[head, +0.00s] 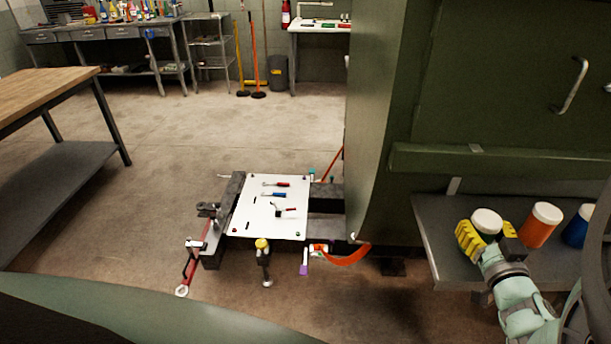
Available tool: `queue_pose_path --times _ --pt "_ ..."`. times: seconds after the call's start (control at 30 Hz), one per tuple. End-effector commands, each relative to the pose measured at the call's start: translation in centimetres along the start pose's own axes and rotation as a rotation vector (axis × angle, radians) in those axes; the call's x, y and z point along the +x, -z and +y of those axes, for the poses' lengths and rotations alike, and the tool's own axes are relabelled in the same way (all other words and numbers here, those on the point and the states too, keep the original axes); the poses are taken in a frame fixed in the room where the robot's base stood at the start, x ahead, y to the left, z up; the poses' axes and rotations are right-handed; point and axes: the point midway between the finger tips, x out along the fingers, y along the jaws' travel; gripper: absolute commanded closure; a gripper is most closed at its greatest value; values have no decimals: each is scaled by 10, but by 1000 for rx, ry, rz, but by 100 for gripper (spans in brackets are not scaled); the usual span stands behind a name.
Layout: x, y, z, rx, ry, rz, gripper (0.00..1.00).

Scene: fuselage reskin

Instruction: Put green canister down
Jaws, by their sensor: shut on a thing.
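My gripper (490,238) is at the right of the head view, over the grey metal shelf (440,243) on the dark green cabinet. Its yellow-padded fingers are shut around a canister with a white lid (487,220). The fingers and wrist hide nearly all of the canister's body, so its green colour cannot be made out. It looks roughly upright. I cannot tell whether its base touches the shelf. An orange canister (538,230) with a white lid stands just right of it, and a blue canister (575,231) stands further right.
The cabinet (480,90) with a metal handle (572,85) rises behind the shelf. The shelf's left part is clear. A white board (266,225) with hand tools sits low on the left. A wooden-topped bench (40,90) stands at far left, with open floor between.

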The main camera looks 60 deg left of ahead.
Motion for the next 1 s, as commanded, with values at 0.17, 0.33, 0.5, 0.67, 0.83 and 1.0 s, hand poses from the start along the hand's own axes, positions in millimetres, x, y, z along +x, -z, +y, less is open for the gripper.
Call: queue_pose_path --times 0.17,0.33,0.5,0.67,0.83,1.0 --pt "1 -5 2 0 0 2 85" --pt "1 -6 2 0 0 1 85" --pt "1 -8 2 0 0 1 34" --pt "1 -8 2 0 0 0 17" --pt "1 -8 2 0 0 0 14" --pt "1 -5 2 -1 0 1 14"
